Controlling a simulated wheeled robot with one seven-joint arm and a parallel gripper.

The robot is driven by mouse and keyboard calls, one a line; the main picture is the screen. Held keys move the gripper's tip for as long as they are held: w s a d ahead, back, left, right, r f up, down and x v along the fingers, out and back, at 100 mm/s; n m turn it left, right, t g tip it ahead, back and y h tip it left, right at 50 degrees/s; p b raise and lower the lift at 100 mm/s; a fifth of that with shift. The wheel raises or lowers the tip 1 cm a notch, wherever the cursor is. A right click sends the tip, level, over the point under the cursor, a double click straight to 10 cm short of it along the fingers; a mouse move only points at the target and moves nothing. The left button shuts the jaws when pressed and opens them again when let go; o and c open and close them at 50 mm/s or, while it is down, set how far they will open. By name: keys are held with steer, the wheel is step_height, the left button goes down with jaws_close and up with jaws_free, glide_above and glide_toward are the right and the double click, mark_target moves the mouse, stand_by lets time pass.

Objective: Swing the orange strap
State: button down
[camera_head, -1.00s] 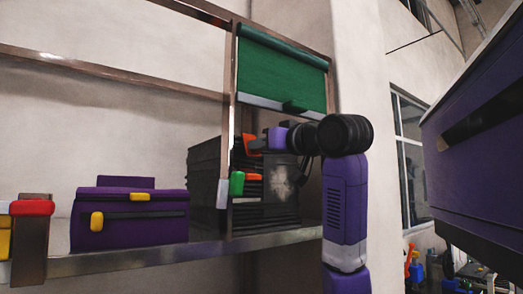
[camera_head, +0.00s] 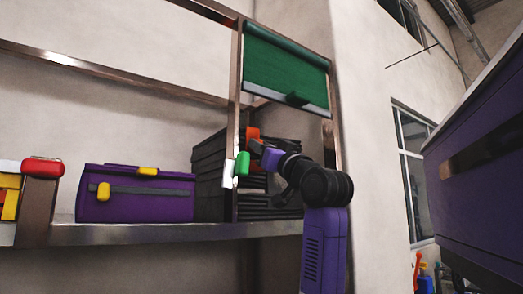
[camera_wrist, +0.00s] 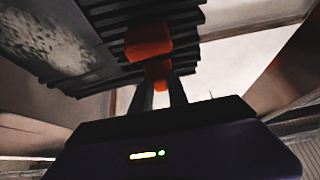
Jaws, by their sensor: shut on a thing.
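The orange strap (camera_head: 252,137) is at the side of a black ribbed stack (camera_head: 209,178) on the shelf. In the wrist view, an orange strap piece (camera_wrist: 159,73) sits between the tips of my gripper's two dark fingers (camera_wrist: 158,88). Another orange piece (camera_wrist: 148,42) lies just beyond it, against the black ribs. In the head view, my gripper (camera_head: 257,149) is at the strap, shut on it, and partly hides the stack. The strap's full length is hidden.
A metal upright (camera_head: 233,110) stands just left of the strap, with a green tab (camera_head: 242,164) close by. A green roller panel (camera_head: 285,62) hangs above. A purple case (camera_head: 135,200) is on the shelf to the left. A large purple cabinet (camera_head: 480,165) is at right.

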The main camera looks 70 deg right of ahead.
steer(key=c, duration=1.3)
jaws_free()
steer(key=b+v, duration=0.2)
steer(key=v, duration=0.6)
steer(key=shift+r+b, duration=0.1)
steer(key=shift+b, duration=0.2)
